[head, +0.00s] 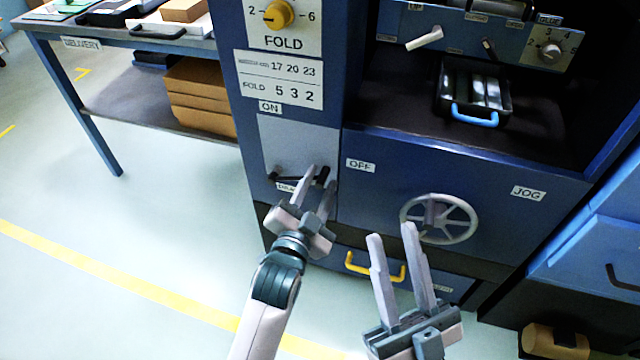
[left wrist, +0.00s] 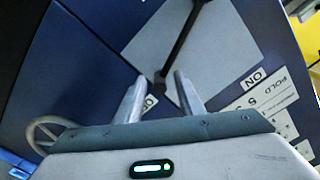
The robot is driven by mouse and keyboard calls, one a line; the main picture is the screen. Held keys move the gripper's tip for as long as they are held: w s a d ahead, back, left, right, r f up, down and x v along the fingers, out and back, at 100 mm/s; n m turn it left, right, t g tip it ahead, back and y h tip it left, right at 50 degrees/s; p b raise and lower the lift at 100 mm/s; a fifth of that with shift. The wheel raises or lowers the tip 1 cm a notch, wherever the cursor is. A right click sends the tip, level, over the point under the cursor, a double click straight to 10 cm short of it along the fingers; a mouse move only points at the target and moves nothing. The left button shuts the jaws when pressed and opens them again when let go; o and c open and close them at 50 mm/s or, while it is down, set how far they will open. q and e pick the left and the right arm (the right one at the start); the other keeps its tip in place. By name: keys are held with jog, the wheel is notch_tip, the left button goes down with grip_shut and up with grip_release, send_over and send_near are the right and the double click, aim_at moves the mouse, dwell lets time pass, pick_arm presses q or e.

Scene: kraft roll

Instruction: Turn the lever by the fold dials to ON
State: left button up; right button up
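The black lever (head: 292,178) sits on a light grey plate below the fold panel. It lies nearly level and points right, toward the OFF label (head: 360,165); the ON label (head: 270,107) is above the plate. My left gripper (head: 320,174) is open at the lever's free end. In the left wrist view the lever (left wrist: 183,40) runs down to its dark end between the two fingertips, with gaps visible on both sides. Whether the fingers reach past it in depth is unclear. My right gripper (head: 392,234) is open and empty, in front of the handwheel.
The fold dial (head: 278,14) is above the lever. The grey JOG handwheel (head: 440,218) and a yellow drawer handle (head: 375,268) are low on the blue machine. A tray with a blue handle (head: 475,115) sits in the recess. A delivery table (head: 110,42) stands left; floor there is clear.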

pick_arm(q)
jog(key=shift+w, duration=0.2)
jog(key=shift+d, duration=0.1)
grip_shut()
jog(key=shift+r, duration=0.1)
